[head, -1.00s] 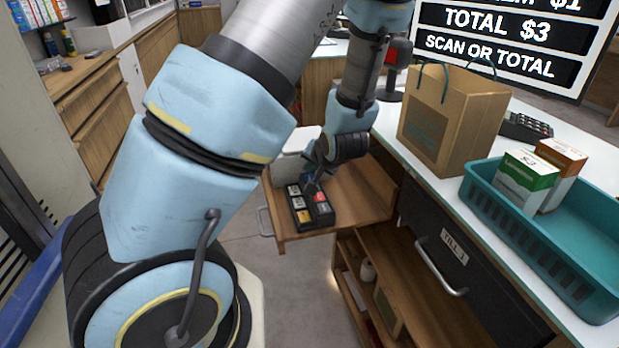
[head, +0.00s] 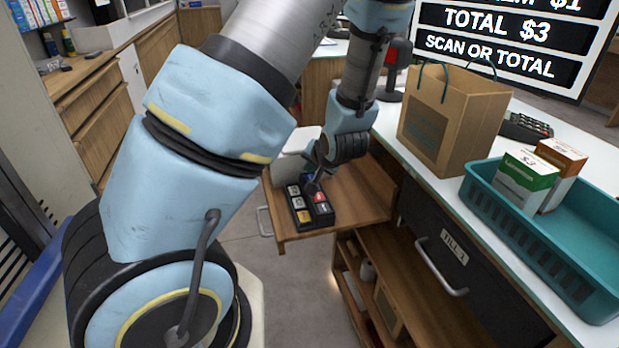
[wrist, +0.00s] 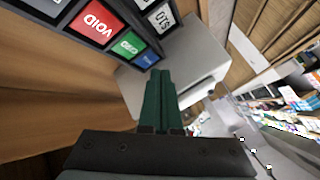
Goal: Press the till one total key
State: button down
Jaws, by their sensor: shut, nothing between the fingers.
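The till one keypad (head: 298,215) is a dark block of coloured keys on the pulled-out wooden shelf. In the wrist view, a red VOID key (wrist: 97,22), a green key (wrist: 128,46) and a blue key (wrist: 147,59) lie in a row. The lettering on the green and blue keys is too small to read surely. My gripper (head: 312,184) is over the far side of the keypad. In the wrist view its green fingers (wrist: 158,76) are together and empty, with the tips nearest the blue key. I cannot tell whether they touch it.
A white box-shaped device (head: 296,150) stands behind the keypad. On the counter are a paper bag (head: 455,120) and a teal basket (head: 490,200) with cartons. The screen (head: 500,45) reads "TOTAL $3" and "SCAN OR TOTAL". The drawer below (head: 440,250) is labelled TILL 1.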

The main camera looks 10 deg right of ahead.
jog(key=shift+f, duration=0.15)
jog(key=shift+f, duration=0.3)
jog(key=shift+f, duration=0.35)
dwell(0.8)
jog(key=shift+r, duration=0.15)
jog(key=shift+r+p, duration=0.7)
jog(key=shift+p, duration=0.1)
notch_tip(320, 180, up, 5)
jog(key=p, duration=0.5)
jog(key=shift+p, duration=0.3)
